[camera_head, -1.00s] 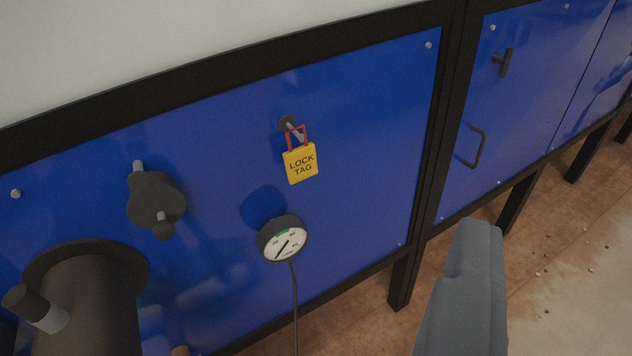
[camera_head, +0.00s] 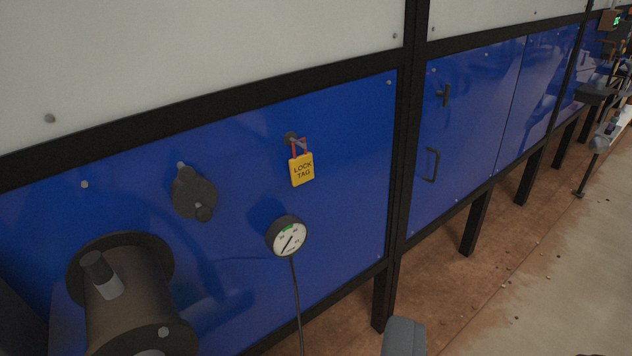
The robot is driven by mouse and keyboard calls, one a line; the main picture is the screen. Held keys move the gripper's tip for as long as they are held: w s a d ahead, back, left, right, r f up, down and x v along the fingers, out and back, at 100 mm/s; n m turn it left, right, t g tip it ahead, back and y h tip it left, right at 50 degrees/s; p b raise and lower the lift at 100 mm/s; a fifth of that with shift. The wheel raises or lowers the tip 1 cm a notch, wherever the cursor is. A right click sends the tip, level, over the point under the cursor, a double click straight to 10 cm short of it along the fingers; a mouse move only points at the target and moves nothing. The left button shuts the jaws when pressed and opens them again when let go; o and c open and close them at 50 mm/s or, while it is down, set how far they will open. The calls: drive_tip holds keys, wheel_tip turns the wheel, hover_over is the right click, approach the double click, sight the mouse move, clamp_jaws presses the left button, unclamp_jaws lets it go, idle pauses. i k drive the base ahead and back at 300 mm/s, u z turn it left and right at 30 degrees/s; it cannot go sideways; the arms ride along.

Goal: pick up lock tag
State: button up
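The yellow lock tag (camera_head: 302,169) hangs by its red shackle from a small peg (camera_head: 291,138) on the blue panel, near the middle of the view. Its face reads "LOCK TAG" and it hangs nearly upright. A grey rounded part (camera_head: 404,337) shows at the bottom edge, right of centre, well below the tag and apart from it. It may be a piece of my gripper, but I see no pair of fingertips, so I cannot tell its opening. Nothing is seen touching the tag.
A round gauge (camera_head: 287,237) with a cable sits just below the tag. A dark knob (camera_head: 194,194) and a large dark pipe flange (camera_head: 122,283) stick out at the left. A cabinet door with a handle (camera_head: 431,164) is at the right. Brown floor (camera_head: 450,285) lies open at lower right.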

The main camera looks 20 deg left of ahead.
sight(302, 166)
drive_tip(key=u, duration=0.15)
drive_tip(key=i, duration=0.9)
drive_tip(key=z, duration=0.1)
